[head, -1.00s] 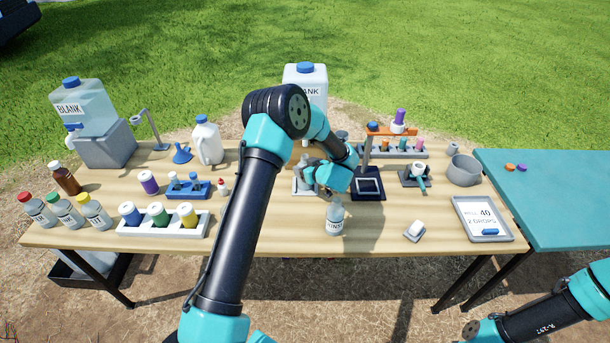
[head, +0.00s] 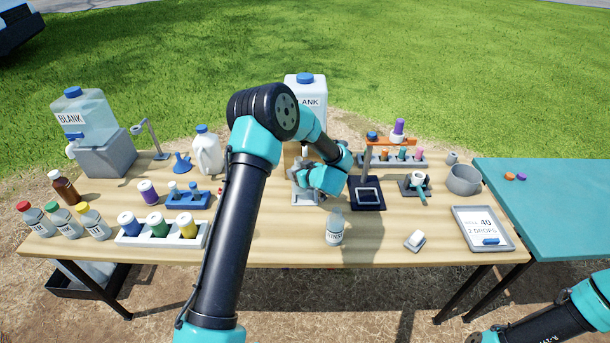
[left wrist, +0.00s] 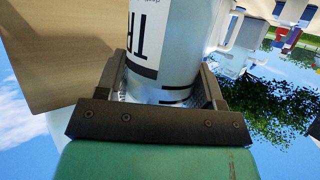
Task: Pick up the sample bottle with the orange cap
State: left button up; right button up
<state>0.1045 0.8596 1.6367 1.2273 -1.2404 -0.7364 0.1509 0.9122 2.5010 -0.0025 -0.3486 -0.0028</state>
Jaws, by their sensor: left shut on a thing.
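My left gripper (head: 306,184) is over the middle of the table, partly hidden by its own arm and wrist. In the left wrist view my left gripper (left wrist: 164,82) is shut around a pale, shiny bottle (left wrist: 182,42) with a white label and large black letters, partly cut off. This bottle's cap is outside the left wrist view, so its colour does not show. A loose orange cap (head: 509,176) lies on the teal table at the right. My right gripper is out of view; only its arm shows at the lower right.
A clear bottle marked RINSE (head: 334,228) stands just in front of my left gripper. A dark square device (head: 367,194) is to its right. A white rack (head: 162,236) holds several capped bottles at the left.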

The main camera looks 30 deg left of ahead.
pick_arm(q)
jog(key=s+a, duration=1)
jog(key=a, duration=0.2)
jog(key=shift+a, duration=0.2)
jog(key=s+d+f, duration=0.2)
jog(key=s+d, duration=0.1)
jog(key=d, duration=0.8)
jog(key=s+d+r, duration=0.3)
jog(key=s+d, duration=1.5)
jog(key=shift+s+d+r, duration=0.15)
jog(key=shift+s, duration=0.05)
jog(key=w+a+f, duration=0.1)
jog(key=w+a, duration=0.7)
jog(key=w, duration=0.3)
jog(key=shift+w+a+f, duration=0.25)
jog(key=shift+w+a, duration=0.15)
